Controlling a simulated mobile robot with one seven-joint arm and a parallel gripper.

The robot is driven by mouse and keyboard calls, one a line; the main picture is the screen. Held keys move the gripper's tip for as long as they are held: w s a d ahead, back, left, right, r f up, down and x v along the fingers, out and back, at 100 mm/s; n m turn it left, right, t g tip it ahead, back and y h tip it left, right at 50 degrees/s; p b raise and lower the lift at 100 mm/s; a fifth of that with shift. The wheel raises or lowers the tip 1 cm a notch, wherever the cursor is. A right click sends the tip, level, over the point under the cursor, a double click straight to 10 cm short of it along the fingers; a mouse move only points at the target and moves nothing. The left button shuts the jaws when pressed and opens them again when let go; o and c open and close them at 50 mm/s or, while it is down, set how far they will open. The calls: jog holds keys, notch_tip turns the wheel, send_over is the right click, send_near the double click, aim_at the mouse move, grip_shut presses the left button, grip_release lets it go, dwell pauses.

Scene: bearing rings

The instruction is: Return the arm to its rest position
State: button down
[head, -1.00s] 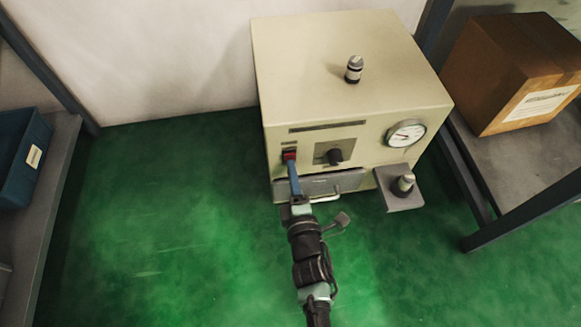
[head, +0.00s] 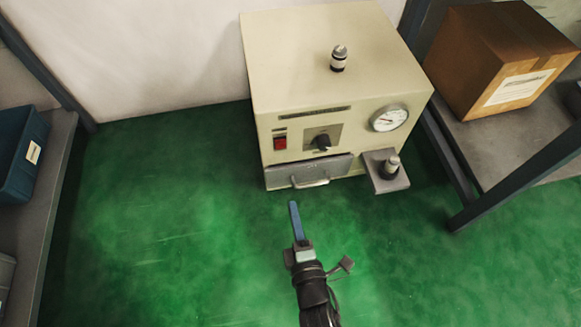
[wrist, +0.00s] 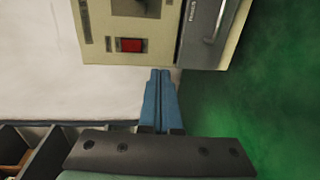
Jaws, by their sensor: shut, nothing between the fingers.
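My gripper (head: 295,221) is in the head view, in front of the beige machine (head: 325,65) and below its drawer (head: 310,172). Its blue fingers are together, with nothing between them. In the wrist view the closed fingers (wrist: 159,95) point toward the machine's front, apart from it. The machine's red switch (head: 280,143) is to the upper left of the fingertips in the head view. It also shows in the wrist view (wrist: 131,45).
A metal table with a cardboard box (head: 500,60) stands at the right. A shelf with a blue bin (head: 20,155) is at the left. A small ledge with a metal post (head: 391,168) sticks out of the machine. The green floor (head: 150,220) is clear around my arm.

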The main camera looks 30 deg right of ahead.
jog(key=shift+s+a, duration=0.1)
jog(key=shift+s, duration=0.25)
